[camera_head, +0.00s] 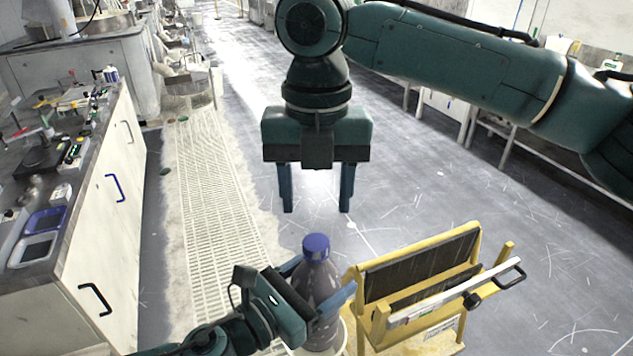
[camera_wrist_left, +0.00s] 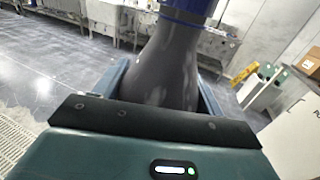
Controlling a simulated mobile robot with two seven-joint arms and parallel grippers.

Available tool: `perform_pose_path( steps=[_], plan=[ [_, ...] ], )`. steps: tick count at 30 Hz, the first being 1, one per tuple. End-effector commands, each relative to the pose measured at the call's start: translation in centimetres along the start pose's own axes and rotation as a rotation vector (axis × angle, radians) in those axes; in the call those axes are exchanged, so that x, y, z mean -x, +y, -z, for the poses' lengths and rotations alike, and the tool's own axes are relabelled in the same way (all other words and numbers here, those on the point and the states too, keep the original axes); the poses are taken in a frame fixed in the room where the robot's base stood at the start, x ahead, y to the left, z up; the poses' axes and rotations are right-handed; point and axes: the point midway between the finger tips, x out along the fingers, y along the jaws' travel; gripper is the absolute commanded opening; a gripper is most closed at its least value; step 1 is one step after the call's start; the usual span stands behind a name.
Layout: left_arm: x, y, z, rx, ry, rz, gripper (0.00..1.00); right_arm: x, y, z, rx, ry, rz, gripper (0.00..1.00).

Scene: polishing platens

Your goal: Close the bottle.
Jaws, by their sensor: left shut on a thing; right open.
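A dark grey bottle (camera_head: 319,276) with a blue cap (camera_head: 316,246) on its top stands upright in the lower middle of the head view. It also shows close up in the left wrist view (camera_wrist_left: 165,68), with the blue part (camera_wrist_left: 190,6) cut off at the top edge. My left gripper (camera_head: 322,292) is shut around the bottle's body, a finger on each side. My right gripper (camera_head: 316,205) points down above the bottle, open and empty, with a gap between its fingers and the cap. I cannot tell how tightly the cap sits.
A yellow stand (camera_head: 420,285) with dark slats and a metal handle is just right of the bottle. A white round container (camera_head: 343,340) shows below the bottle. A cluttered workbench (camera_head: 112,190) is at the left. Open floor (camera_head: 420,170) lies behind.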

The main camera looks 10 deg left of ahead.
Motion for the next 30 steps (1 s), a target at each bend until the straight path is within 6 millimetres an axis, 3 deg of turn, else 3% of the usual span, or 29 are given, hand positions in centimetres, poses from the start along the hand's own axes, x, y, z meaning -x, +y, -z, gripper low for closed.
perform_pose_path(
  steps=[6,13,25,30],
  plan=[
    [0.0,0.0,0.0,0.0,-0.001,0.0,0.06,-3.5,-0.1,0.1,-0.002,0.004,0.003,0.53],
    [0.0,0.0,0.0,0.0,-0.001,0.0,0.06,-6.3,-0.1,0.0,-0.003,0.002,0.002,0.53],
    [0.0,0.0,0.0,0.0,-0.001,0.0,0.06,-7.0,-0.1,0.0,-0.003,0.002,0.001,0.53],
    [0.0,0.0,0.0,0.0,-0.001,0.0,0.06,-7.0,-0.1,0.0,-0.003,0.002,0.001,0.39]
  ],
)
